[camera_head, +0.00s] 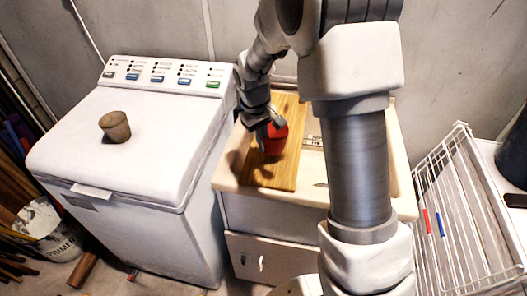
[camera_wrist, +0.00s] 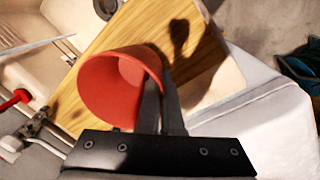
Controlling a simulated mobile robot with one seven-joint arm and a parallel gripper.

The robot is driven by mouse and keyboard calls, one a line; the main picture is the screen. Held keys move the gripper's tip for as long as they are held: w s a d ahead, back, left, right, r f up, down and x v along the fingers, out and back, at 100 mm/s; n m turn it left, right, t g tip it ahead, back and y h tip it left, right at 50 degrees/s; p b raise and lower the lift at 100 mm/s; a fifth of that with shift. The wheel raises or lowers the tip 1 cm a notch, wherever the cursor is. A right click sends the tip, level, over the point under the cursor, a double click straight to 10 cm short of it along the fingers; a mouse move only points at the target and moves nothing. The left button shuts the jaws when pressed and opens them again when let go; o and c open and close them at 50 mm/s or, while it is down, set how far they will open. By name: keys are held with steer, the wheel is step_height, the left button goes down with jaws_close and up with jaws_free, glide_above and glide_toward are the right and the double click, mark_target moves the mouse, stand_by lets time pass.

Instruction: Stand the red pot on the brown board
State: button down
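The red pot (camera_head: 276,138) is over the brown board (camera_head: 272,176), which lies on the pale counter. In the wrist view the pot (camera_wrist: 105,92) is tilted in the picture, its open mouth partly facing the camera. My gripper (camera_wrist: 160,90) is shut on the pot's wall, with one finger appearing inside the rim and the other outside. In the head view my gripper (camera_head: 273,121) is at the pot's top. The board (camera_wrist: 207,58) shows behind the pot, with a dark shadow apart from it. The pot's base is hidden, so I cannot tell whether it touches the board.
The counter (camera_head: 228,180) has a sink area right of the board, largely behind my arm. A white washer (camera_head: 150,135) stands left, with a brown cup (camera_head: 115,126) on its lid. A white wire rack (camera_head: 455,215) stands at the right. The board's front part is clear.

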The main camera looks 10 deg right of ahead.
steer(key=shift+f, duration=1.9)
steer(key=shift+f, duration=0.1)
steer(key=c, duration=1.1)
jaws_free()
